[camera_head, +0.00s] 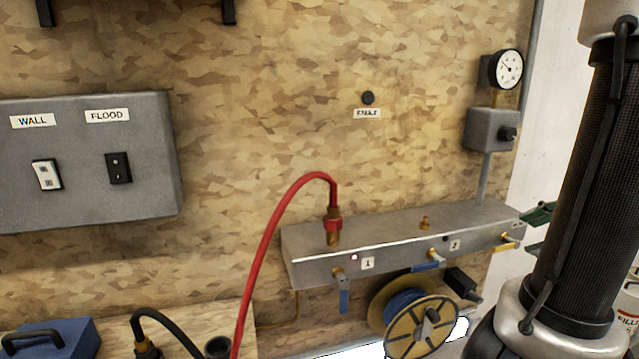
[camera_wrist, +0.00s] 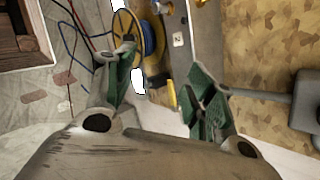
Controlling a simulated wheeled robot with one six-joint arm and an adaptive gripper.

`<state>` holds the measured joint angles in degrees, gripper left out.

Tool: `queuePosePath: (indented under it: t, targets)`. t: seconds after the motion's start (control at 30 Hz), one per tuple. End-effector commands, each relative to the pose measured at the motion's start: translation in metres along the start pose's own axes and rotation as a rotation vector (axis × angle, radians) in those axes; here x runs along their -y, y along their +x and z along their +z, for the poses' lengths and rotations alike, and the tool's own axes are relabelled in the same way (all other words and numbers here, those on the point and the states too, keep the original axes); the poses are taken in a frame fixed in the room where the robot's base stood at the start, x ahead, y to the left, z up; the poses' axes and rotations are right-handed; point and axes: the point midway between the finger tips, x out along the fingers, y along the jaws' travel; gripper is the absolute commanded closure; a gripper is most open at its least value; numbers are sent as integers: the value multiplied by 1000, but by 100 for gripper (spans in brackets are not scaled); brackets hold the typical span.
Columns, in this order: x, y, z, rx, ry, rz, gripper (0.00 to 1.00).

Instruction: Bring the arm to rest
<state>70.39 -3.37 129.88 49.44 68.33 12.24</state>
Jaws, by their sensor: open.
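My gripper (camera_wrist: 160,92) is open and empty in the wrist view, its two green-padded fingers spread wide. In the head view the green tip of my gripper (camera_head: 539,214) shows at the right, by the right end of the grey manifold (camera_head: 390,240). The rest of the gripper is hidden behind my dark arm link. The manifold also shows between the fingers in the wrist view (camera_wrist: 207,45). I cannot tell how far the fingers are from it. A red hose (camera_head: 268,240) stands on the left fitting of the manifold.
A gauge (camera_head: 508,69) and grey box (camera_head: 491,129) are on the wooden wall above the manifold. A yellow cable reel (camera_head: 403,318) sits below it. A switch panel (camera_head: 85,160) is at the left. The wall between panel and gauge is mostly clear.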

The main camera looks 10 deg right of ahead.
Motion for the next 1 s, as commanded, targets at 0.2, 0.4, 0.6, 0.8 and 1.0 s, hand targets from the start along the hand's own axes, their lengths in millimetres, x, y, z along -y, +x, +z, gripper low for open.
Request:
queuePosePath:
  t: [0.2,0.4,0.6,0.8,1.0]
  targets:
    - [-55,-1,39,-92,-629,405,46]
    - [-60,-10,68,-150,-1236,631,46]
    - [-54,-6,114,-149,-1665,643,46]
    - [-53,4,157,-91,-1865,554,46]
    - [-54,8,167,-64,-1908,544,46]
